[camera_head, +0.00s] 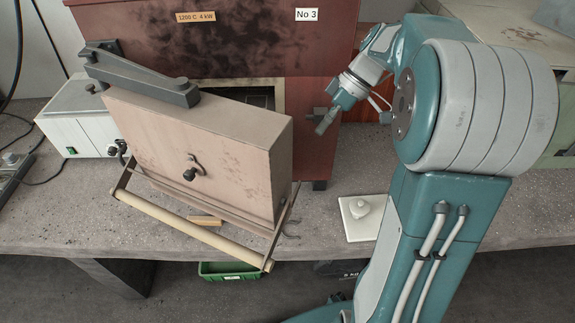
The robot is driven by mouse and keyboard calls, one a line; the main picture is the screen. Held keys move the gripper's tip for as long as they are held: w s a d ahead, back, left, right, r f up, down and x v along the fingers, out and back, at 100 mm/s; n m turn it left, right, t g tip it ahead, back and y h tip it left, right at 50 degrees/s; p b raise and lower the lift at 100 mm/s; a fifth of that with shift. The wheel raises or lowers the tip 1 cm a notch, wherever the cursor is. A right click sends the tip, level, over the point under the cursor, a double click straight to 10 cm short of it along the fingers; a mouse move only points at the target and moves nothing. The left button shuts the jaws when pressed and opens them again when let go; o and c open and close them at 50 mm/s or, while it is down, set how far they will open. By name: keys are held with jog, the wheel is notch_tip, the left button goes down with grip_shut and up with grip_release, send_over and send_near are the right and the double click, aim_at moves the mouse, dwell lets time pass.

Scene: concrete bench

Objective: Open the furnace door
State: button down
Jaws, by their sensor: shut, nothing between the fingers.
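The furnace door (200,150) is a thick beige block on a dark grey hinge arm (145,77) at its upper left. It stands swung out from the red-brown furnace (240,40), at an angle, with part of the dark opening (262,98) showing behind it. A round wooden bar handle (190,230) on metal brackets hangs along the door's lower front. My gripper (321,128) is shut and empty, to the right of the door and the opening, apart from the handle. The door hides most of the opening.
The concrete bench (340,235) holds a white control box (82,118) at left and a pale plate with a knob (360,216) at right. A small wooden block (204,221) lies below the door. A green crate (230,271) is under the bench edge.

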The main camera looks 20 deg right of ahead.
jog(key=s+a+f, duration=0.3)
jog(key=a+f, duration=0.2)
jog(key=a, duration=0.3)
jog(key=shift+s+f, duration=0.3)
jog(key=shift+f, duration=0.1)
